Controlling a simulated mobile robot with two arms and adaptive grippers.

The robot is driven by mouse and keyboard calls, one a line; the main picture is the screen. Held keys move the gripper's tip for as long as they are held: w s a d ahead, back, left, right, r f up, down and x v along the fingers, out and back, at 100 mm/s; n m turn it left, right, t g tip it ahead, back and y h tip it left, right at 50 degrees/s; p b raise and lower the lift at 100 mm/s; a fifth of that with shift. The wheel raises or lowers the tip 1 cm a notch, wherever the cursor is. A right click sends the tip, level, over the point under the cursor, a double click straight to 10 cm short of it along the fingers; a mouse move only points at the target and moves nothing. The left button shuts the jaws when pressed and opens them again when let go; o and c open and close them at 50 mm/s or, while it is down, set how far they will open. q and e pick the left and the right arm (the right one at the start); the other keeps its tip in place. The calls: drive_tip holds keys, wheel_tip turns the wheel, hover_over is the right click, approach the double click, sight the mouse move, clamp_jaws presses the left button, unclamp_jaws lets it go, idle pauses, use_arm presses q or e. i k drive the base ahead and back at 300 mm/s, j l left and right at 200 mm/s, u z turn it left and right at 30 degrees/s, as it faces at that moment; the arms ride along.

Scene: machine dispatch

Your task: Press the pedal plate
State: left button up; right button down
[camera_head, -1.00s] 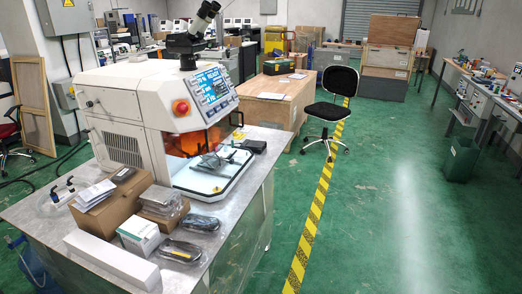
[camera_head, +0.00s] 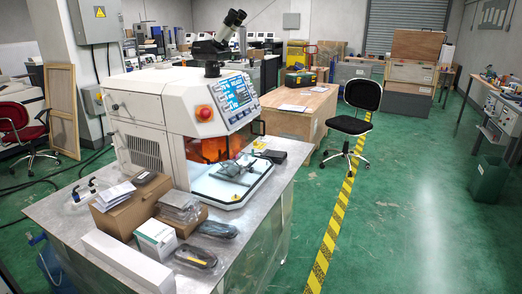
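No pedal plate can be made out in the head view. A white bench machine (camera_head: 165,112) with a microscope on top, a blue screen (camera_head: 236,92) and a red button (camera_head: 204,113) stands on a metal-topped table (camera_head: 262,209). Its front opening glows orange over a pale work plate with a dark fixture (camera_head: 236,170) on it. The floor beneath the table is mostly hidden by the table itself. Neither of my grippers is in view.
Boxes and bagged parts crowd the table's front, including a long white box (camera_head: 128,262) and a cardboard box (camera_head: 132,205). A black chair (camera_head: 350,125) stands beside a wooden crate (camera_head: 298,108). Green floor (camera_head: 420,220) is open right of the yellow-black tape (camera_head: 328,240).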

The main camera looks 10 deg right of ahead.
sight(272, 153)
drive_tip(key=i+l+u, duration=0.4)
drive_tip(key=l+u, duration=0.15)
drive_tip(key=i+l+u, duration=0.15)
drive_tip(key=l+u, duration=0.15)
drive_tip(key=l, duration=0.15)
drive_tip(key=i+l, duration=0.15)
drive_tip(key=l, duration=0.3)
drive_tip(key=i+l, duration=0.15)
drive_tip(key=l, duration=0.3)
drive_tip(key=i+l+u, duration=0.1)
drive_tip(key=l, duration=0.35)
drive_tip(key=i+l, duration=0.15)
drive_tip(key=l, duration=0.3)
drive_tip(key=i+l+u, duration=0.1)
drive_tip(key=l, duration=0.35)
drive_tip(key=i+l, duration=0.15)
drive_tip(key=l, duration=0.35)
drive_tip(key=i+l, duration=0.1)
drive_tip(key=l, duration=0.35)
drive_tip(key=u, duration=0.05)
